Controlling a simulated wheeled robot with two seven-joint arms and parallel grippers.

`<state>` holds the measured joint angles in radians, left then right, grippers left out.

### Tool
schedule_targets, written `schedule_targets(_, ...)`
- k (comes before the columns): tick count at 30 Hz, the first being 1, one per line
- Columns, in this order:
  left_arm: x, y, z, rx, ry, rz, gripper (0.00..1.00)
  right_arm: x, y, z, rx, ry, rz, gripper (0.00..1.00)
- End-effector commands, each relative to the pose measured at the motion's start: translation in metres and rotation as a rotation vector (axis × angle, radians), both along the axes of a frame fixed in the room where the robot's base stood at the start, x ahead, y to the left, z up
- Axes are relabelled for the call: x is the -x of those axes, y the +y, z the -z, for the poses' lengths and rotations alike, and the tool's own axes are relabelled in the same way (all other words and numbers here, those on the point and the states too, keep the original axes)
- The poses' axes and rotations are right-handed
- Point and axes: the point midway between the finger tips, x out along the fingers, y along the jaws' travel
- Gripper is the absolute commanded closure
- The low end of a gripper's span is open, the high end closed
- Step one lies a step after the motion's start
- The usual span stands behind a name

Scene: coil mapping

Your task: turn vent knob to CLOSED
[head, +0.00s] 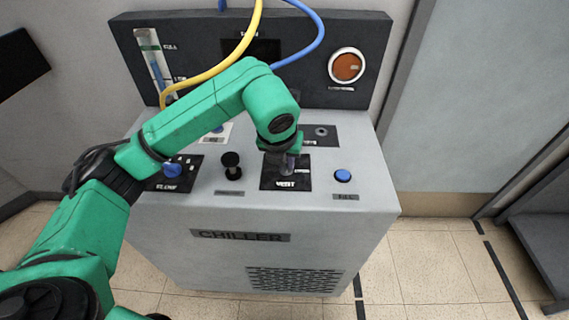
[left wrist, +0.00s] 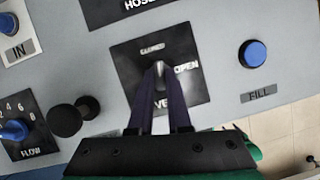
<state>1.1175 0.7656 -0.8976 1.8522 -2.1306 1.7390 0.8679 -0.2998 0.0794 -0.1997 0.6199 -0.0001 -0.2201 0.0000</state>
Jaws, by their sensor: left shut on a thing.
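The vent panel (head: 268,182) is a black plate on top of the grey chiller, and it also shows in the left wrist view (left wrist: 125,60). Its CLOSED label (left wrist: 152,49) is at the top and its OPEN label (left wrist: 186,67) at the right. My left gripper (head: 288,165) reaches down over the plate from above. In the left wrist view its fingers (left wrist: 160,78) are shut on the vent knob (left wrist: 159,68), of which only a small light part shows between the fingertips. The fingers hide most of the knob, so I cannot tell exactly where it points. My right gripper is out of view.
A blue FILL button (head: 342,175) is right of the vent plate. A black knob (head: 231,166) and a blue FLOW knob (head: 173,170) are to its left. Yellow (head: 237,50) and blue (head: 318,33) hoses hang behind my arm. An orange round dial (head: 346,66) is on the back panel.

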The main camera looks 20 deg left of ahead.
Motion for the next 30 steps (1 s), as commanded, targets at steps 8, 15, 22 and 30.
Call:
schedule_targets(8, -0.0015, -0.0016, -0.0007, 0.003, -0.005, -0.161, 1.0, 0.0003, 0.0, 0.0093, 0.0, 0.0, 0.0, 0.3)
schedule_targets(15, -0.0013, -0.0019, -0.0014, 0.003, -0.004, -0.222, 1.0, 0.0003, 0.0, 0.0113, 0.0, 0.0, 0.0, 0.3)
schedule_targets(22, -0.0012, -0.0018, -0.0016, 0.003, -0.003, -0.235, 1.0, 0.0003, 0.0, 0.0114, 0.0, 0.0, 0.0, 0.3)
schedule_targets(30, -0.0012, -0.0016, -0.0016, 0.003, -0.003, -0.234, 0.65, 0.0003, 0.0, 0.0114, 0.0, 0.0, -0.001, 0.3)
